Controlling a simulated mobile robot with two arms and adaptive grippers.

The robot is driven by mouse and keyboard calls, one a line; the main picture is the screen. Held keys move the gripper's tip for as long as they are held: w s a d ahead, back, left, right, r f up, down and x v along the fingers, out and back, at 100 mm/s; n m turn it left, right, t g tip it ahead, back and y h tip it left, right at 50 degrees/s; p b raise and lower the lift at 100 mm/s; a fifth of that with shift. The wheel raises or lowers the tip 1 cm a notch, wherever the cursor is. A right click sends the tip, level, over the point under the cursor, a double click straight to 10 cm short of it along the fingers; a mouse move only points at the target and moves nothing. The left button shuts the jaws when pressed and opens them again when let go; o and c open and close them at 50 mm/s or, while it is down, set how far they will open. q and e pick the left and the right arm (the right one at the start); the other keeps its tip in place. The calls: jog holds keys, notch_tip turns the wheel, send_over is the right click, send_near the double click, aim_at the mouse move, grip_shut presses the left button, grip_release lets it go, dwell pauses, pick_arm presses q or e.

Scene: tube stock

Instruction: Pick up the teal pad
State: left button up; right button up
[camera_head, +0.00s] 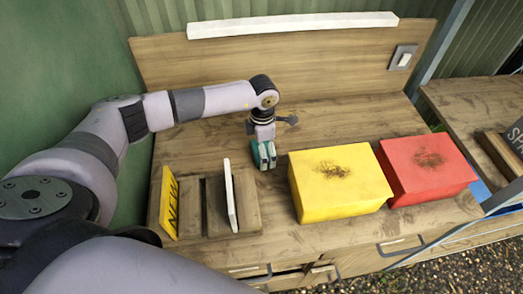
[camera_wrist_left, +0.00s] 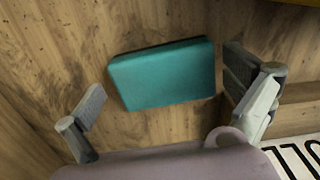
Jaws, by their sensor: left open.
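The teal pad (camera_wrist_left: 165,75) lies on the wooden worktop in the left wrist view, a rounded block. In the head view only a bit of teal (camera_head: 264,155) shows at the fingers, partly hidden by them. My left gripper (camera_head: 264,148) points down over the pad, left of the yellow box. In the left wrist view its open fingers (camera_wrist_left: 166,80) stand to either side of the pad, with gaps left and right. Whether the fingertips reach the pad's height is hard to tell. My right gripper is not in view.
A yellow box (camera_head: 340,182) and a red box (camera_head: 425,168) stand to the right. A wooden rack (camera_head: 217,222) holds a yellow sign (camera_head: 169,205) and a white sign (camera_head: 231,195) at front left. A wooden backboard (camera_head: 300,65) closes the rear.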

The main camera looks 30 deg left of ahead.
pick_arm(q)
jog(key=shift+s+d+r, duration=0.15)
jog(key=shift+s+r, duration=0.1)
jog(key=shift+c, duration=1.8)
jog(key=shift+w+f, duration=0.1)
jog(key=shift+w, duration=0.05)
jog(key=shift+c, duration=1.2)
jog(key=c, duration=0.6)
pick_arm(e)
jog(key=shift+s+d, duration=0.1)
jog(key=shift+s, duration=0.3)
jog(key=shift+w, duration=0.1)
